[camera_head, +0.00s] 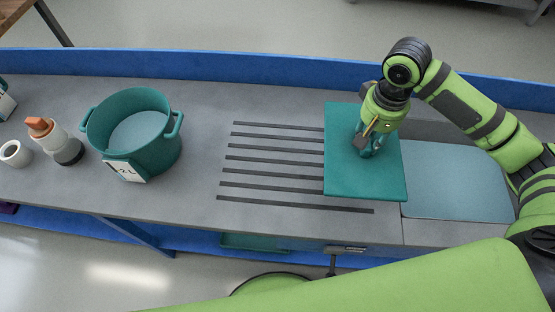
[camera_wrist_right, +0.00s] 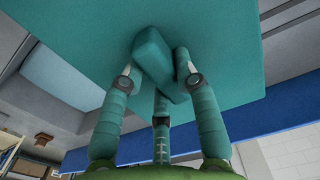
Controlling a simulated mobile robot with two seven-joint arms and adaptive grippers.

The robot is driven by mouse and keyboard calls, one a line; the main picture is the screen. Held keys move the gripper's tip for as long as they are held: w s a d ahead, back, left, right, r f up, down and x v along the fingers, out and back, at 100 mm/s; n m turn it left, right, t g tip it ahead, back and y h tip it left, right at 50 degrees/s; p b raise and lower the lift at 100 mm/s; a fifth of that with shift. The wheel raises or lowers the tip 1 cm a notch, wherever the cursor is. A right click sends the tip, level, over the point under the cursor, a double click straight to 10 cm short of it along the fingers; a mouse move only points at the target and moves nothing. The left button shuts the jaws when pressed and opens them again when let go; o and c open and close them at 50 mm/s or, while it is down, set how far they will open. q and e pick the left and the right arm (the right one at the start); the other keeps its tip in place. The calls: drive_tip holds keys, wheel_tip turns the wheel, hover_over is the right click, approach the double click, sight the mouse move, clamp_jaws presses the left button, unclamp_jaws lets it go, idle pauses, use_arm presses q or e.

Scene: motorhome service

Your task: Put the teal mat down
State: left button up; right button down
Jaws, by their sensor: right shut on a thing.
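The teal mat (camera_head: 350,178) is a flat rectangle near the right part of the grey bench, between the dark strips and a pale blue panel. It covers the right ends of several strips. My right gripper (camera_head: 370,146) is over the mat, pointing down. In the right wrist view its fingers (camera_wrist_right: 160,80) are shut around a raised teal block (camera_wrist_right: 152,52) on the mat (camera_wrist_right: 225,45). The mat looks level; I cannot tell for sure whether it touches the bench or hangs just above. My left gripper is not in view.
Dark strips (camera_head: 265,158) run along the grey bench (camera_head: 200,110) left of the mat. The pale blue panel (camera_head: 455,180) lies right of it. A teal pot (camera_head: 150,150), an orange-capped bottle (camera_head: 62,145) and a white cup (camera_head: 15,153) stand at left. A blue rail (camera_head: 230,65) runs behind.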

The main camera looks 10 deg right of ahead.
drive_tip(key=w+a+f, duration=0.1)
drive_tip(key=a+f, duration=0.1)
drive_tip(key=a, duration=0.1)
drive_tip(key=w+a+f+p, duration=0.1)
drive_tip(key=a+f, duration=0.1)
drive_tip(key=a, duration=0.2)
drive_tip(key=w+a+f+p, duration=0.1)
drive_tip(key=w+a+f, duration=0.1)
drive_tip(key=a, duration=0.1)
drive_tip(key=shift+a+f, duration=0.3)
drive_tip(key=shift+f, duration=0.1)
drive_tip(key=shift+a+f, duration=0.1)
drive_tip(key=shift+f, duration=0.15)
drive_tip(key=shift+f+p, duration=0.3)
drive_tip(key=shift+f, duration=1.6)
drive_tip(key=shift+f, duration=0.15)
drive_tip(key=c, duration=0.9)
unclamp_jaws()
wheel_tip(320, 180, up, 12)
drive_tip(key=shift+r+b, duration=0.2)
drive_tip(key=shift+b, duration=0.15)
